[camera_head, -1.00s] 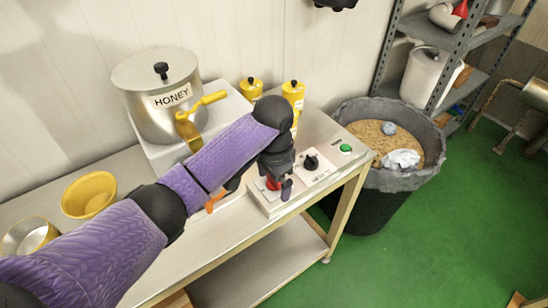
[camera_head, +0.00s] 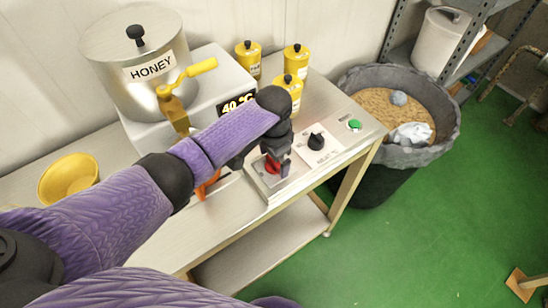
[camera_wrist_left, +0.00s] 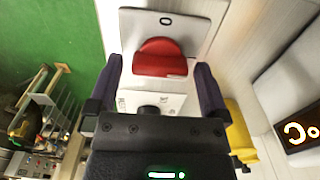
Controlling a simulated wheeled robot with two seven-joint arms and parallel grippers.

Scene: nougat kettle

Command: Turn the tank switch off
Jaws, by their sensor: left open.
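The red rocker switch (camera_head: 271,166) sits on a light metal plate at the near left end of the control panel on the table. It also shows in the left wrist view (camera_wrist_left: 160,58), with a "0" mark on the plate beyond it. My left gripper (camera_head: 278,160) is above the switch and partly covers it in the head view. In the left wrist view its open fingers (camera_wrist_left: 158,82) stand on either side, with nothing held between them. I cannot tell whether they touch the panel. The honey tank (camera_head: 137,65) stands behind on a white base. My right gripper is not in view.
A black knob (camera_head: 316,140) and a green button (camera_head: 354,125) lie right of the switch. Several yellow bottles (camera_head: 296,57) stand behind my left arm. A yellow bowl (camera_head: 68,180) is at left. A grey bin (camera_head: 448,130) stands beyond the table's right end.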

